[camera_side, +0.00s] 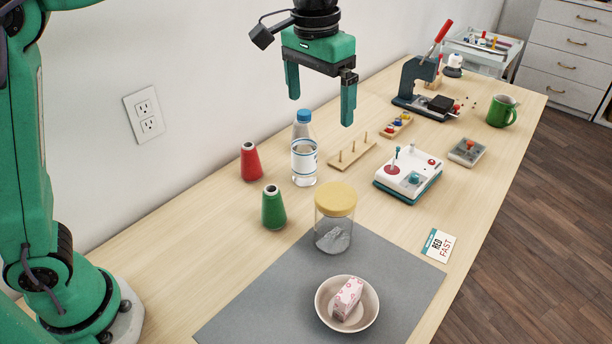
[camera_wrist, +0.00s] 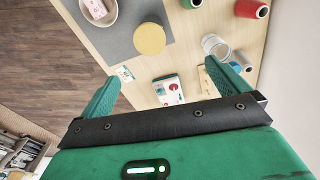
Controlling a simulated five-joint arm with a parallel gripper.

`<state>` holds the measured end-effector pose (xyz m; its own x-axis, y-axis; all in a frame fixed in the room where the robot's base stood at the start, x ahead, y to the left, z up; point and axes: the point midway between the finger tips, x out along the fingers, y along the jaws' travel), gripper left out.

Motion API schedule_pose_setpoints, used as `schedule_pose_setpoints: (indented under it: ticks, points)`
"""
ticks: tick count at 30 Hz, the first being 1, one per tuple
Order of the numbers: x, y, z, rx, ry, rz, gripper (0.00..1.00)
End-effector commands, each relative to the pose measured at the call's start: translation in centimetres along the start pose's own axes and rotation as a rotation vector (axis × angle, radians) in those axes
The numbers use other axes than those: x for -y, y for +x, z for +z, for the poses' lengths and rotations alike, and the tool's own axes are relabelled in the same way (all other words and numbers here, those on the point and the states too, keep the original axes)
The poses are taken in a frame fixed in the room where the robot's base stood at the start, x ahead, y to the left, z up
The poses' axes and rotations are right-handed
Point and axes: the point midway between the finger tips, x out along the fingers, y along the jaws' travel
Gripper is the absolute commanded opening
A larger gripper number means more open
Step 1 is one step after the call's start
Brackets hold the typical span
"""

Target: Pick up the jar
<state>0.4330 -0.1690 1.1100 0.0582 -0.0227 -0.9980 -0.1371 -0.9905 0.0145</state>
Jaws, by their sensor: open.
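The jar (camera_side: 333,232) is clear glass with a yellow lid and stands upright at the back edge of the grey mat (camera_side: 270,292). Something pale and small shows inside it. In the wrist view the jar's round lid (camera_wrist: 149,39) is seen from above, beyond the fingertips. My gripper (camera_side: 320,104) is open and empty, high above the table and behind the jar in the side view. In the wrist view its two green fingers (camera_wrist: 162,82) are spread wide with nothing between them but table and objects far below.
A water bottle (camera_side: 304,160), a red spool (camera_side: 250,161) and a green spool (camera_side: 273,207) stand near the jar. A bowl (camera_side: 326,312) with a pink-patterned block (camera_side: 347,297) sits in front. A white-and-teal device (camera_side: 384,181) and a card (camera_side: 438,245) lie to the right.

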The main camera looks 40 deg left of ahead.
Motion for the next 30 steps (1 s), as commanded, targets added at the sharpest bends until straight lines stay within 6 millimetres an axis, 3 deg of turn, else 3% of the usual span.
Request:
schedule_pose_setpoints:
  ticks: [16, 23, 30]
  points:
    - [-3.5, 2.5, -2.5, 0.063, 0.022, -0.015, 1.00]
    - [-3.3, 5.0, -2.2, 0.063, 0.020, -0.015, 1.00]
    - [-3.2, 9.2, -1.9, 0.067, 0.020, -0.016, 1.00]
